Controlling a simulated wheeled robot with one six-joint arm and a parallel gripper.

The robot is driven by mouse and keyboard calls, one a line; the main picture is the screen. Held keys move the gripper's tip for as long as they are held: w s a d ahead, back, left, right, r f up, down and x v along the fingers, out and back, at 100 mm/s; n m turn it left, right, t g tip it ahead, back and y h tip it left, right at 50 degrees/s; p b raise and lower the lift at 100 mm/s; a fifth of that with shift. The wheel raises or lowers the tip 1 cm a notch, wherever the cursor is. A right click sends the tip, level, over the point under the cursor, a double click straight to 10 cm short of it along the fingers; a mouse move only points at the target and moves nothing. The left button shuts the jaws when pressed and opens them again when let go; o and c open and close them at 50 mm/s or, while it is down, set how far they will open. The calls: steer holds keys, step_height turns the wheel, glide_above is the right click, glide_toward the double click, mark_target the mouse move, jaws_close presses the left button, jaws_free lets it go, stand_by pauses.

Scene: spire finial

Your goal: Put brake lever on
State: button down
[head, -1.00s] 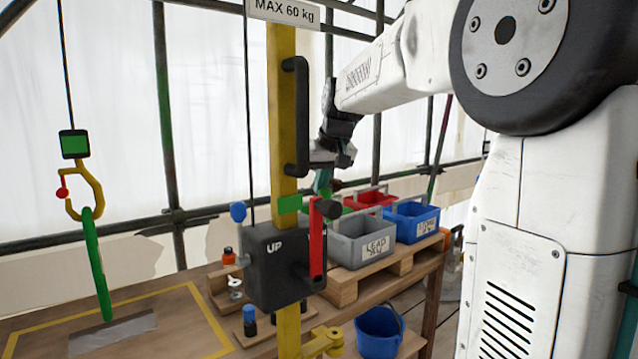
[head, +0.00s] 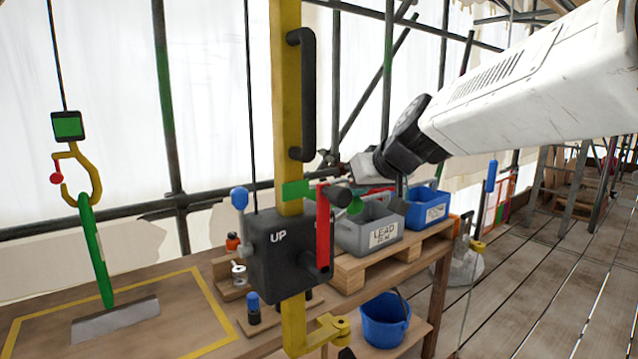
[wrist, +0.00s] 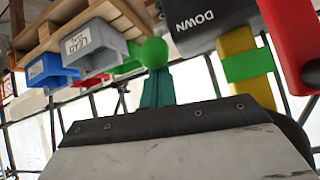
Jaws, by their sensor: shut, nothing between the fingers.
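The red brake lever (head: 323,228) stands upright on the right side of the black hoist box (head: 262,262) marked UP. Its black grip (head: 339,195) is at the top, beside a green band (head: 294,189) on the yellow post. The lever also shows at the right of the wrist view (wrist: 288,38). My gripper's teal fingers (wrist: 157,86) are shut and empty, close to a green ball knob (wrist: 153,52) beside the box. I cannot tell whether they touch it. They are apart from the lever. In the head view the fingers are mostly hidden.
A blue knob (head: 239,198) sticks up left of the box. Grey (head: 368,237) and blue (head: 426,208) bins stand on a pallet behind. A green sling (head: 97,255) hangs from a hook at left, over a grey slab (head: 115,318). A blue bucket (head: 384,322) stands lower right.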

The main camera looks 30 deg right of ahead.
steer(key=shift+s+f, duration=0.3)
steer(key=shift+f, duration=0.3)
steer(key=w+r, duration=0.3)
steer(key=r, duration=0.1)
steer(key=s+d+r, duration=0.1)
steer(key=s+r, duration=0.2)
steer(key=s, duration=0.6)
steer(key=shift+s+d+r, duration=0.2)
steer(key=shift+d+r, duration=0.05)
steer(key=s+a+f+g, duration=0.4)
steer(key=s+a+f, duration=0.1)
steer(key=s+f, duration=0.4)
steer(key=s+a+f+g+h, duration=0.1)
steer(key=s+a+f+g, duration=0.3)
steer(key=s+f, duration=0.5)
steer(key=shift+a+f+g, duration=0.35)
steer(key=shift+f+g, duration=0.05)
